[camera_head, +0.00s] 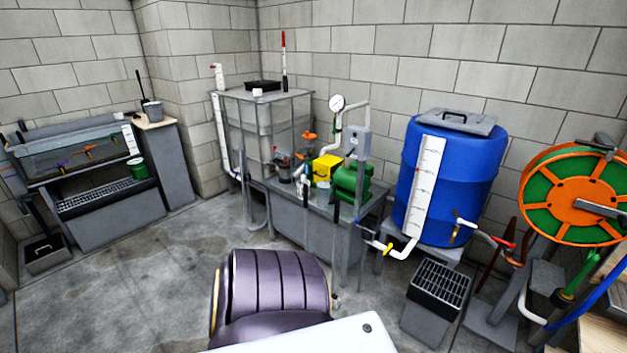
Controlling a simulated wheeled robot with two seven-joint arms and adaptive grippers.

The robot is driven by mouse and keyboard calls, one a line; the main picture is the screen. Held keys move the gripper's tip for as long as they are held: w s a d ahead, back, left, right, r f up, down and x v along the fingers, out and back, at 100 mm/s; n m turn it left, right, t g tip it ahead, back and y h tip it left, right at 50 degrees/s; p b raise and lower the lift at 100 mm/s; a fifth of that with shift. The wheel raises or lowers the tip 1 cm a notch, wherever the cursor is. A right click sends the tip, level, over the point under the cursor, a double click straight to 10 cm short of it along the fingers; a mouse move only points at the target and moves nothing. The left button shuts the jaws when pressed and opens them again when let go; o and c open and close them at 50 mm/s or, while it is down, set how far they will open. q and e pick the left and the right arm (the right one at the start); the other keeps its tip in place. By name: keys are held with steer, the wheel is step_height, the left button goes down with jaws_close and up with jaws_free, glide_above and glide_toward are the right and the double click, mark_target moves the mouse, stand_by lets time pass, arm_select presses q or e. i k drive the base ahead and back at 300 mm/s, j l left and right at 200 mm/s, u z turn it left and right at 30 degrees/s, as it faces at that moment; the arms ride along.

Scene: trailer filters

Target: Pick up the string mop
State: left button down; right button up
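I cannot make out a string mop for certain. A dark upright handle (38,217) rises from a low grey container (46,256) on the floor at the far left, and what is on its lower end is too small to tell. Another thin dark stick (139,84) stands at a small grey pot (152,111) on a wooden-topped cabinet. Neither of my grippers is in view. Dark ribbed and white parts at the bottom centre look like my own body.
A water trough (75,158) stands at the left. A framed tank (262,122), pump bench (300,228), blue barrel (463,185), grated box (436,297) and orange-green reel (572,194) line the back and right. The concrete floor (150,255) is open at the left centre.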

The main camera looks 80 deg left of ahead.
mark_target(336, 302)
steer(key=u, duration=2.25)
